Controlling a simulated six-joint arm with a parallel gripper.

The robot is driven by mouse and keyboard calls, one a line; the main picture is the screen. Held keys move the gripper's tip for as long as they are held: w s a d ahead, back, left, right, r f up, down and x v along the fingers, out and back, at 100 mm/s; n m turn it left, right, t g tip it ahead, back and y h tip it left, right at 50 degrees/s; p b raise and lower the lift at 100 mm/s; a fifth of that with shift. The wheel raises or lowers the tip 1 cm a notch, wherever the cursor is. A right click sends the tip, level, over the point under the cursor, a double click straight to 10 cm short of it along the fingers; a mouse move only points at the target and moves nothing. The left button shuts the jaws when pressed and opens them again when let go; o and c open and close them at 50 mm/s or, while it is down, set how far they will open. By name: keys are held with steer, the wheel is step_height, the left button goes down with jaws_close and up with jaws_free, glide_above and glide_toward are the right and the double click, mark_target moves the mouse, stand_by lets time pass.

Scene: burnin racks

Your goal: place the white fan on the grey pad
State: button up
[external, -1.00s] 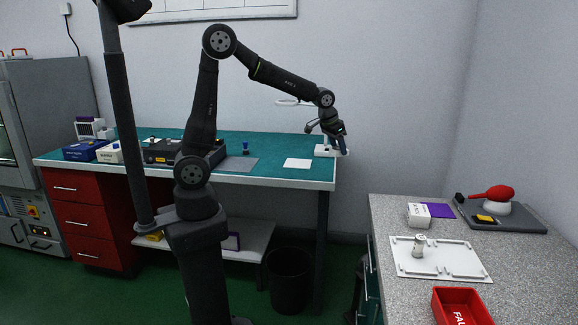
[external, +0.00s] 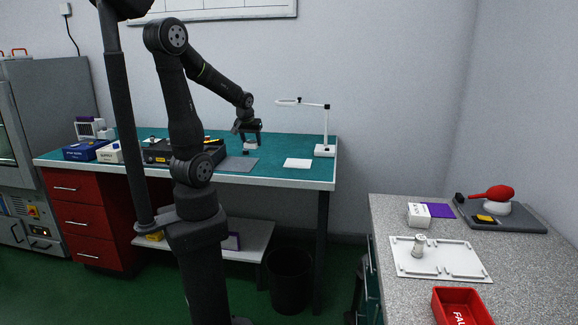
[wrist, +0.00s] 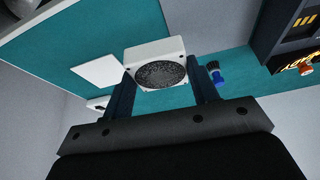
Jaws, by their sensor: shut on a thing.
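The white fan (wrist: 150,48), a square white housing with a dark round grille, is between the fingers of my gripper (wrist: 162,88) in the wrist view. My gripper is shut on it. In the external view my gripper (external: 249,138) holds the fan (external: 251,146) above the teal bench, behind the grey pad. The grey pad (external: 238,165) lies flat near the bench's front edge, with nothing seen on it. I cannot make out the grey pad in the wrist view.
A white pad (external: 298,163) lies right of the grey pad, with a white lamp (external: 326,135) beyond it. A small blue object (wrist: 216,76) stands beside the fan in the wrist view.

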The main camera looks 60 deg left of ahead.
steer(key=shift+s+a+f+n, duration=0.1)
steer(key=shift+s+a+n, duration=0.15)
steer(key=shift+s, duration=0.25)
steer(key=shift+s+a+f+n, duration=0.15)
steer(key=shift+s+a, duration=0.15)
steer(key=shift+s, duration=0.15)
glide_toward(233, 164)
steer(key=shift+w+a+f, duration=0.55)
steer(key=shift+w, duration=0.25)
steer(key=shift+f, duration=2.05)
steer(key=shift+f, duration=0.15)
steer(key=o, duration=1)
steer(key=v, duration=1.2)
steer(key=shift+w, duration=0.15)
